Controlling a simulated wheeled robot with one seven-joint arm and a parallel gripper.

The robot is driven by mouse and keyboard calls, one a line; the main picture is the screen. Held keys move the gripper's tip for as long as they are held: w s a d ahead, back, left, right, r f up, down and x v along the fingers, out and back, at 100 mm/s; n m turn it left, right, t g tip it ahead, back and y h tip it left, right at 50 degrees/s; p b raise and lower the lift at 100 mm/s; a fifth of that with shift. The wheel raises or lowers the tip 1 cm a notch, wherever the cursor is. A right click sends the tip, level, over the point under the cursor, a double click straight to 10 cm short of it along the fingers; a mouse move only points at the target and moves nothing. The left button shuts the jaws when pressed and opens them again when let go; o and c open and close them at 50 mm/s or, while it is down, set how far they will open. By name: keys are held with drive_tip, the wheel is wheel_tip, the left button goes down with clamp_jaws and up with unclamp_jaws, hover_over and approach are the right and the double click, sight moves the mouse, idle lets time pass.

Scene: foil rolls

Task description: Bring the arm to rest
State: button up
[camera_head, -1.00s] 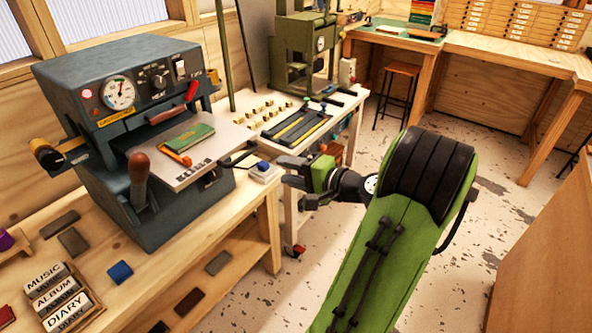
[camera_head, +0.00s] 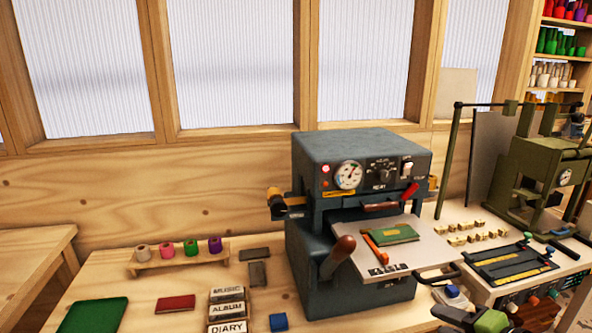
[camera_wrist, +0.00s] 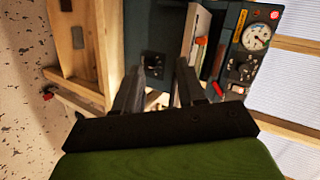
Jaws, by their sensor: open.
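My gripper (camera_head: 440,317) is at the lower right of the head view, partly cut off by the bottom edge. In the wrist view, my gripper's (camera_wrist: 160,78) two dark fingers stand apart with nothing between them. The grey hot-foil press (camera_head: 360,160) stands on the wooden bench, left of my gripper. A green book (camera_head: 388,235) and an orange strip (camera_head: 375,249) lie on its pale plate (camera_head: 432,247). The press also shows sideways in the wrist view (camera_wrist: 150,20), beyond the fingers. Most of my arm is out of the head view.
Several foil rolls (camera_head: 190,247) stand on a small wooden rack at the left. MUSIC, ALBUM and DIARY blocks (camera_head: 227,310), a blue block (camera_head: 278,322) and a red piece (camera_head: 176,303) lie on the bench. A green machine (camera_head: 530,170) stands at the right.

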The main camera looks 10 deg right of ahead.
drive_tip(key=a+n+g, duration=0.4)
drive_tip(key=a+n, duration=0.2)
drive_tip(key=a, duration=0.5)
drive_tip(key=s+a+r+n+g+h+p, duration=0.2)
drive_tip(key=s+a+n, duration=0.5)
drive_tip(key=s, duration=0.6)
wheel_tip(320, 180, up, 2)
drive_tip(key=a+h, duration=0.1)
drive_tip(key=a, duration=0.1)
drive_tip(key=shift+a+g, duration=0.3)
drive_tip(key=shift+s+r, duration=0.1)
